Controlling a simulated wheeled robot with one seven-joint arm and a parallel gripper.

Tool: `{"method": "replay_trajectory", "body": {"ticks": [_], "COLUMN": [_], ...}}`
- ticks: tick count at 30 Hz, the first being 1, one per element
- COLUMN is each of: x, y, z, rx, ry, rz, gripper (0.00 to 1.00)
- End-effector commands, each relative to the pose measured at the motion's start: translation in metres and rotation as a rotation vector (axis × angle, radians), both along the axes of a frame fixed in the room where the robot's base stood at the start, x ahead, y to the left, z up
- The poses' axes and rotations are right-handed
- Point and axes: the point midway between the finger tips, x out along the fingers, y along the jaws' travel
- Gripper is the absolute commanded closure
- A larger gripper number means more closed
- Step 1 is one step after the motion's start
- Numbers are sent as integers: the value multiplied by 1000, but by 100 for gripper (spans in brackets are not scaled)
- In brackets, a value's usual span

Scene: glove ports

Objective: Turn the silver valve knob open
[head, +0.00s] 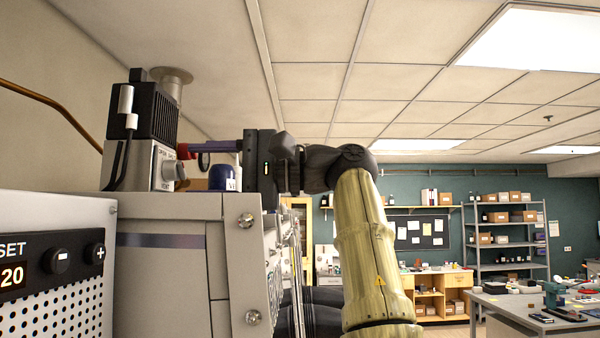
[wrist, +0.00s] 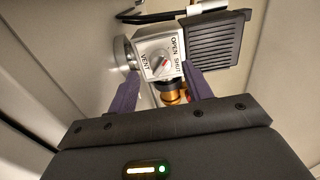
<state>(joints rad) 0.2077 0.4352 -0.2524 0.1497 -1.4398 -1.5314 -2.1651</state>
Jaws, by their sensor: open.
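The silver valve knob (wrist: 160,67) with a red mark sits on a pale valve block (wrist: 147,47) in the wrist view. The labels OPEN, SHUT and VENT surround it; I cannot tell exactly which label the mark points at. In the head view the knob (head: 168,171) shows on the block's right side, on top of a grey cabinet. My gripper (wrist: 160,71) is open, its purple fingers appearing on either side of the knob. In the head view my gripper (head: 184,151) reaches in from the right, with its tips close to the block. Contact with the knob is not clear.
A black finned unit (head: 157,110) tops the block. A dark blue cylinder (head: 222,178) stands on the cabinet (head: 170,206) below my gripper. A brass fitting (wrist: 172,96) is below the knob in the wrist view. A panel with buttons (head: 55,265) is at left.

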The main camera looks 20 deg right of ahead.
Motion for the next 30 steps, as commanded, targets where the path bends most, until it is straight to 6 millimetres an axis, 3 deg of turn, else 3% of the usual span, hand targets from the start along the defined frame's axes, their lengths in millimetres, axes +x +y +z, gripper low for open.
{"method": "replay_trajectory", "body": {"ticks": [21, 30], "x": [-42, -51], "y": [-116, -139], "z": [0, 0], "rx": [-1, -2], "ry": [0, 1], "rz": [-4, 0], "gripper": [50, 50]}}
